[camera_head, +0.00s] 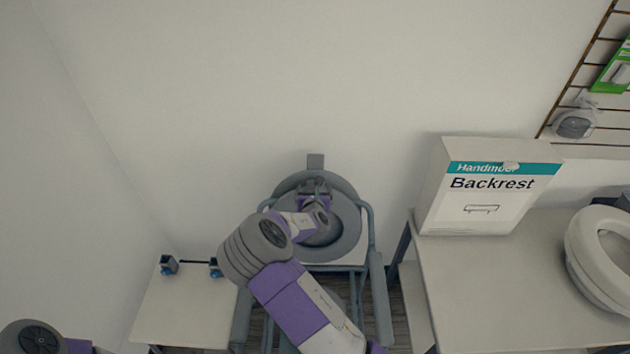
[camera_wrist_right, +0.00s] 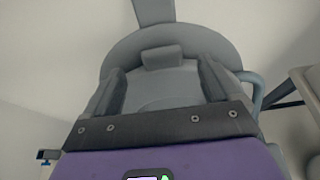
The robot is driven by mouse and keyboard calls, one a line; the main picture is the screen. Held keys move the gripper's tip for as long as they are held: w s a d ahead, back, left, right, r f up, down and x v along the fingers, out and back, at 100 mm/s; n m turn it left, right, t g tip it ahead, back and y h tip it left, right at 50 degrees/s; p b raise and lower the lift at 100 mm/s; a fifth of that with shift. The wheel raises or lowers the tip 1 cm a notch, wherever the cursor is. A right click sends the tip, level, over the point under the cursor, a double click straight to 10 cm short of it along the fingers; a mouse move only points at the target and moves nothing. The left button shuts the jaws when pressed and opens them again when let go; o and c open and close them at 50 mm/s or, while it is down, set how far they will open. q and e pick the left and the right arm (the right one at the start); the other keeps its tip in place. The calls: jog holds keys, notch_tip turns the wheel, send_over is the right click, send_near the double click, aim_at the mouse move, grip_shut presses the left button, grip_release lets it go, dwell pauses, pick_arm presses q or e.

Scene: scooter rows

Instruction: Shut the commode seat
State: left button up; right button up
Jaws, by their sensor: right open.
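The commode (camera_head: 349,235) stands against the back wall, with a grey rounded seat and bluish-grey tube armrests. A dark round opening shows in the middle of its seat, partly hidden by my right arm. The right gripper (camera_head: 314,187) is over the rear part of the seat. In the right wrist view, the right gripper (camera_wrist_right: 162,82) is open, its two dark fingers apart. The grey rounded commode part (camera_wrist_right: 215,48) fills the view beyond them. I cannot tell whether the fingers touch it. The left gripper is out of view.
A white table (camera_head: 500,280) at the right holds a Backrest box (camera_head: 480,205) and a white toilet seat (camera_head: 580,255). A low white table (camera_head: 185,310) stands at the left. Walls close in behind and at the left.

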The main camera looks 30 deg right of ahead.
jog(key=shift+b+x, duration=0.35)
jog(key=shift+x, duration=3.35)
jog(key=shift+s+f, duration=0.1)
jog(key=shift+c, duration=0.4)
